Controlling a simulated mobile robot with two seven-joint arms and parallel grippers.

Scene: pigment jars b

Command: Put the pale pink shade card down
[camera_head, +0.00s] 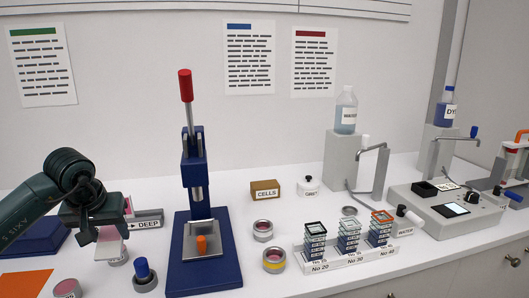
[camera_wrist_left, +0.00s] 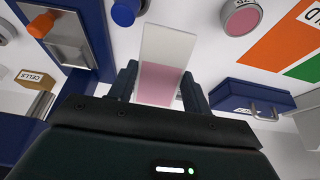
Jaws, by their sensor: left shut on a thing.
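The pale pink shade card (camera_head: 108,250) is a flat strip, half white and half pale pink. My left gripper (camera_head: 108,228), at the left of the head view, is shut on it. In the left wrist view the card (camera_wrist_left: 165,55) stands out between the two fingers (camera_wrist_left: 160,88), its pink half at the gripper and its white half outward. In the head view the card is above the white bench, left of the blue press; whether it touches anything below is unclear. My right gripper is not in view.
A blue press (camera_head: 202,245) with a red-knobbed lever stands right of the gripper. A DEEP sign (camera_head: 147,222), a pink-filled jar (camera_head: 67,288), a blue-topped jar (camera_head: 144,275) and an orange sheet (camera_head: 25,284) are close by. Racks (camera_head: 348,238) stand farther right.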

